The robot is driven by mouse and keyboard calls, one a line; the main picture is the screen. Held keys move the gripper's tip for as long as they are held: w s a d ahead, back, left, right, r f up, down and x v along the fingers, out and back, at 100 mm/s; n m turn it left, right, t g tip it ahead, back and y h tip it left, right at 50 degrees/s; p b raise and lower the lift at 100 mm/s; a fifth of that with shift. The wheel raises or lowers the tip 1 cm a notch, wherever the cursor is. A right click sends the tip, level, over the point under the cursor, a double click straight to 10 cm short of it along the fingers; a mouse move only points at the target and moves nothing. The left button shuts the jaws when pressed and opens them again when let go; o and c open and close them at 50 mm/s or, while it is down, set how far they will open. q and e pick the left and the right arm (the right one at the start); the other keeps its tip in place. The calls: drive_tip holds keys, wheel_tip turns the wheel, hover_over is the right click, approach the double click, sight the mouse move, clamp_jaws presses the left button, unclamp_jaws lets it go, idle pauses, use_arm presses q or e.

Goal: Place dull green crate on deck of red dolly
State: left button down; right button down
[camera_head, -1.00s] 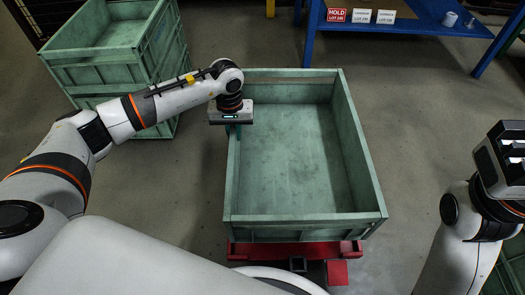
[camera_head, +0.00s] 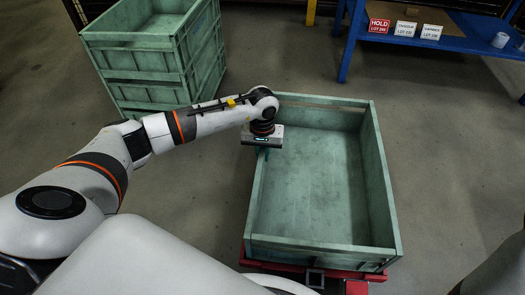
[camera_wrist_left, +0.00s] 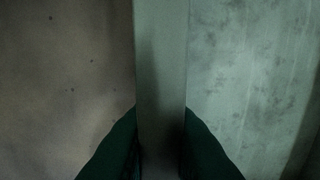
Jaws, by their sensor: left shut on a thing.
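The dull green crate (camera_head: 325,247) is open-topped and empty. It sits over the red dolly (camera_head: 350,274), of which only the front edge and a part at the near side show below the crate. Whether the crate rests fully on the deck is hidden. My left gripper (camera_head: 264,150) is at the crate's left wall, shut on its rim. In the left wrist view the green fingers (camera_wrist_left: 160,150) stand on both sides of the crate wall (camera_wrist_left: 160,70), with floor to the left and the crate's inside to the right. My right gripper is out of view.
Stacked green crates (camera_head: 165,95) stand at the upper left, behind my left arm. A blue table (camera_head: 450,42) with a red HOLD sign (camera_head: 379,26) and white label cards stands at the upper right. The floor (camera_head: 440,150) right of the crate is clear.

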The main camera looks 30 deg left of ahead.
use_arm(q)
drive_tip(key=shift+w+d+r, duration=0.1)
drive_tip(key=shift+w+r, duration=0.05)
drive_tip(key=shift+r, duration=0.1)
drive_tip(key=c, duration=1.8)
unclamp_jaws()
drive_tip(key=shift+f, duration=0.25)
drive_tip(key=o, duration=0.4)
drive_tip(key=shift+r, duration=0.15)
